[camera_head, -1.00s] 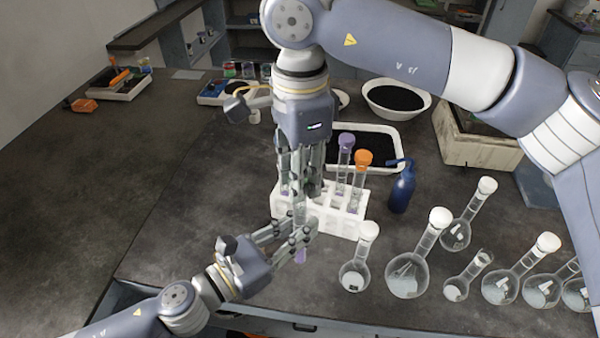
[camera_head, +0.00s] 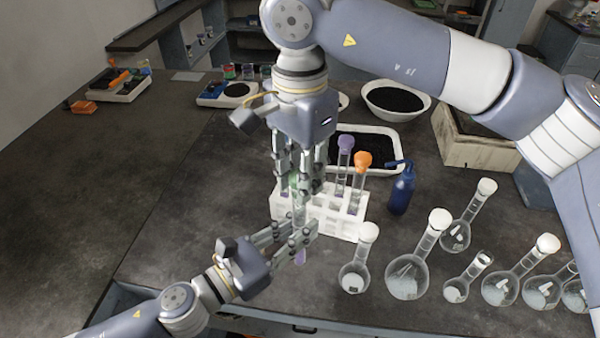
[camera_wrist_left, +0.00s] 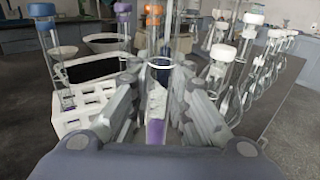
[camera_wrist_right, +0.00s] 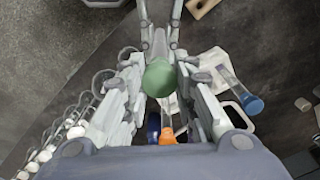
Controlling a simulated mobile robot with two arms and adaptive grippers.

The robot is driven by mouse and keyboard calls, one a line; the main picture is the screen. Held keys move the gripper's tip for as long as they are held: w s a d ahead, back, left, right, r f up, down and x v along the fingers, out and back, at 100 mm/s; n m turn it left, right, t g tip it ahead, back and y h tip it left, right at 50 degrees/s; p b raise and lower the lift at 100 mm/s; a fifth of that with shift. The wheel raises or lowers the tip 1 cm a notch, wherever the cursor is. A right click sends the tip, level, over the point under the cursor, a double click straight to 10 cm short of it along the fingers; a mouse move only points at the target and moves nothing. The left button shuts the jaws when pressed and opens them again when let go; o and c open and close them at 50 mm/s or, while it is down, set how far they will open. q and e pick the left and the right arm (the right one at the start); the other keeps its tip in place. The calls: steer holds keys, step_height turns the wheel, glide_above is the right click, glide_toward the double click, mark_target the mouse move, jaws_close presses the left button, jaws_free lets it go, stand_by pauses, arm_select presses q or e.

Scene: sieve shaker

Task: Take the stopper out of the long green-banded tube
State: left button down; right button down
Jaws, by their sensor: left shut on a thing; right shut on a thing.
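The long tube (camera_head: 299,215) stands roughly upright in front of the white rack, with purple material (camera_wrist_left: 156,132) low inside it. My left gripper (camera_head: 293,240) is shut on its lower part; the left wrist view shows the glass between the fingers. The green stopper (camera_wrist_right: 158,78) sits between the fingers of my right gripper (camera_head: 302,180), which is shut on it above the tube. In the head view the fingers mostly hide the stopper. I cannot tell whether the stopper still sits in the tube mouth.
The white rack (camera_head: 325,222) behind holds tubes with purple (camera_head: 346,143) and orange (camera_head: 362,160) stoppers. A blue bottle (camera_head: 402,190) and several capped flasks (camera_head: 407,275) stand to the right. A black-filled tray (camera_head: 395,165) lies behind.

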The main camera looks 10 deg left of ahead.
steer(key=shift+r, duration=0.15)
steer(key=shift+r, duration=0.9)
